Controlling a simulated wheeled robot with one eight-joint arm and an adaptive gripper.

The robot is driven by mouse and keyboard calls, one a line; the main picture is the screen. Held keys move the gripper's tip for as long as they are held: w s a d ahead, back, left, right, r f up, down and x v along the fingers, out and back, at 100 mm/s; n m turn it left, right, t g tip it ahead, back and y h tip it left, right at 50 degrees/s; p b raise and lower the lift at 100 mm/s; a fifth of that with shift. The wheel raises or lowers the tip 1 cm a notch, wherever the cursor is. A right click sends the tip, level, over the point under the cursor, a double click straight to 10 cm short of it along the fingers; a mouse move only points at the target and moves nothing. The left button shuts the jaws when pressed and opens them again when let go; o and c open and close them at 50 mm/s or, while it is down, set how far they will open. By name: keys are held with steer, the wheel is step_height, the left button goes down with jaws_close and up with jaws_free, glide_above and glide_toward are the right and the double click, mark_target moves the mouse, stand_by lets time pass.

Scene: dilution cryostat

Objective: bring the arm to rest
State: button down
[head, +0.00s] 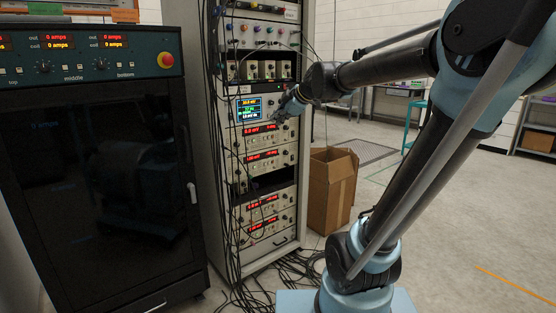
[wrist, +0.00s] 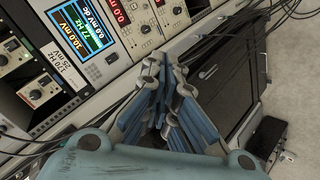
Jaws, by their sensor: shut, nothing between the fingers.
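My gripper (head: 281,113) is at the end of my raised arm, in front of the instrument rack (head: 300,60) in the head view. It is close to the rack's front, just right of the small lit display (head: 249,109). In the wrist view my gripper (wrist: 166,65) has its fingers together with nothing between them. The same lit display (wrist: 80,30) shows there at the upper left. The picture does not settle whether the fingertips touch the rack's panel.
Loose black cables (head: 228,190) hang down the rack and pile on the floor. A cardboard box (head: 332,190) stands right of the rack. A dark cabinet (head: 95,190) with a red button (head: 165,60) stands left. The floor (head: 460,220) at right is open.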

steer(key=s+d+f+m+g+h, duration=0.3)
steer(key=s+d+f+m, duration=0.6)
steer(key=s+f, duration=0.5)
steer(key=s+d+f+m+g+h, duration=0.3)
steer(key=s+d+f+m, duration=0.6)
steer(key=s+f, duration=0.5)
steer(key=shift+s+d+f+h, duration=0.2)
steer(key=shift+s+d+h, duration=0.2)
steer(key=shift+s+d, duration=0.25)
steer(key=shift+w+a+f, duration=0.1)
steer(key=shift+w+f, duration=0.1)
steer(key=shift+w, duration=0.25)
steer(key=c, duration=2.4)
jaws_free()
